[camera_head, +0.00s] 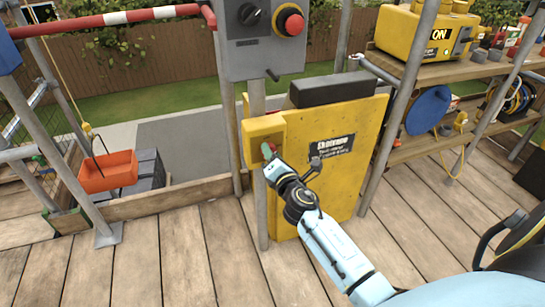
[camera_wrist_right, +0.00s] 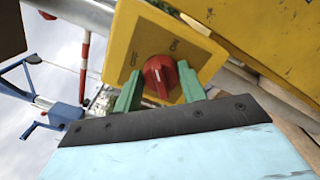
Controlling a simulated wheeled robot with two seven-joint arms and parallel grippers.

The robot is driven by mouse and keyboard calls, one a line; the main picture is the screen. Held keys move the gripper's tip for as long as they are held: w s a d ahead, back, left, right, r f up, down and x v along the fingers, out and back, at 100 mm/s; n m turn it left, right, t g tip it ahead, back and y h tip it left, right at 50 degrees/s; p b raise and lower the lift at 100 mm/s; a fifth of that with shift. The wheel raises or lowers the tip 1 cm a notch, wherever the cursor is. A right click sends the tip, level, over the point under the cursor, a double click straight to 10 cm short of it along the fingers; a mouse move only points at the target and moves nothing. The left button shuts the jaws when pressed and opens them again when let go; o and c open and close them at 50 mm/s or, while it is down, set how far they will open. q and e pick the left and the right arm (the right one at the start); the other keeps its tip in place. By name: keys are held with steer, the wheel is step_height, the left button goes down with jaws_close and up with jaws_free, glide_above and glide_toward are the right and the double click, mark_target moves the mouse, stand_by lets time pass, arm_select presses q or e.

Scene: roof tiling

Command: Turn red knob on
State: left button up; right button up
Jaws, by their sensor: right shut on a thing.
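The red knob (camera_wrist_right: 160,75) sits on a yellow switch box (camera_wrist_right: 133,27) with small OFF and ON lettering beside it. My right gripper (camera_wrist_right: 159,86) has its two green fingers on either side of the knob and is shut on it. The knob carries a pale line, but I cannot tell which label it points to. In the head view, the yellow switch box (camera_head: 262,127) is on a grey post, and my right gripper (camera_head: 267,156) is at its front, mostly hiding the knob. My left gripper is not in view.
A large yellow machine panel (camera_head: 350,180) stands just right of the switch box. Above is a grey control box (camera_head: 240,58) with a black dial and a red button (camera_head: 291,23). An orange bucket (camera_head: 108,172) hangs at left. A shelf (camera_head: 420,145) stands at right.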

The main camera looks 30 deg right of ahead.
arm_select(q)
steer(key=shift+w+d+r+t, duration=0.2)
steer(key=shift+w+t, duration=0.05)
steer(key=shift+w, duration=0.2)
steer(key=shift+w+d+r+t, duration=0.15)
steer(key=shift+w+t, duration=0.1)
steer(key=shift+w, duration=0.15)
arm_select(e)
steer(key=shift+f+m, duration=0.2)
steer(key=shift+m, duration=3.6)
steer(key=o, duration=0.9)
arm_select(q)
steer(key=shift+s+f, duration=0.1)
arm_select(e)
steer(key=shift+o, duration=0.2)
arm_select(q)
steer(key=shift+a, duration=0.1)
arm_select(e)
steer(key=shift+s, duration=0.1)
